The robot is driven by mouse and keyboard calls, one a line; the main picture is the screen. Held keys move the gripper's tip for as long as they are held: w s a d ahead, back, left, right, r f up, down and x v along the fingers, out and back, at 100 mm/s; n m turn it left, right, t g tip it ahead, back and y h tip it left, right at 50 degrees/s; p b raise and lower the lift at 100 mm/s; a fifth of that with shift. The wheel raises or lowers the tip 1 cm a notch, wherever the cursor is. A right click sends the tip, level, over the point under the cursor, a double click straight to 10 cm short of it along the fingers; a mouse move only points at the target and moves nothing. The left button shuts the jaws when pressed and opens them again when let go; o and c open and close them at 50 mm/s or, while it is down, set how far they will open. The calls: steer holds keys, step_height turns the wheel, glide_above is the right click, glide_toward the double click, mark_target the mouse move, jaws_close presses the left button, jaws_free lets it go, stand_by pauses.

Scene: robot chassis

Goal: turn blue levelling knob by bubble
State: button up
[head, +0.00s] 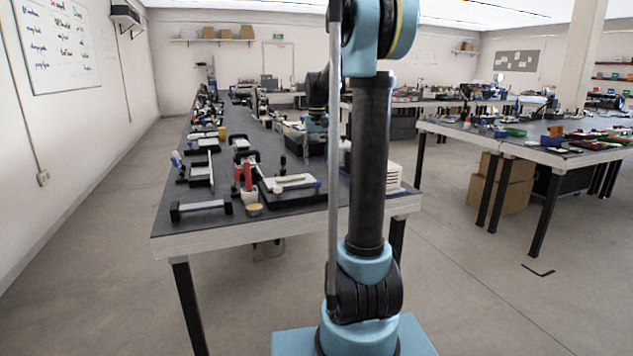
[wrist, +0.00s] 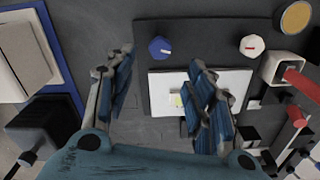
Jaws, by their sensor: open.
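In the wrist view a dark levelling base (wrist: 205,30) carries a blue knob (wrist: 160,47) with a white pointer mark and a white knob (wrist: 251,45) with a red mark. A white plate (wrist: 228,80) lies on the base, with a small yellow-green piece (wrist: 176,100) that may be the bubble vial, partly hidden by my right finger. My gripper (wrist: 159,66) is open and empty. Its two blue-padded fingers appear on either side below the blue knob, apart from it in the picture. Height above the knob is hard to tell. In the head view my arm hides much of this area.
In the wrist view a tan round disc (wrist: 296,17) lies at the top right, and red-handled items (wrist: 302,86) stand at the right. A blue-edged box (wrist: 22,50) is at the left. The bench (head: 205,220) is crowded with tools.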

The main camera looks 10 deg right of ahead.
mark_target(317, 181)
step_height(317, 181, down, 9)
steer(key=shift+r, duration=0.15)
steer(key=shift+c, duration=0.5)
steer(key=c, duration=1)
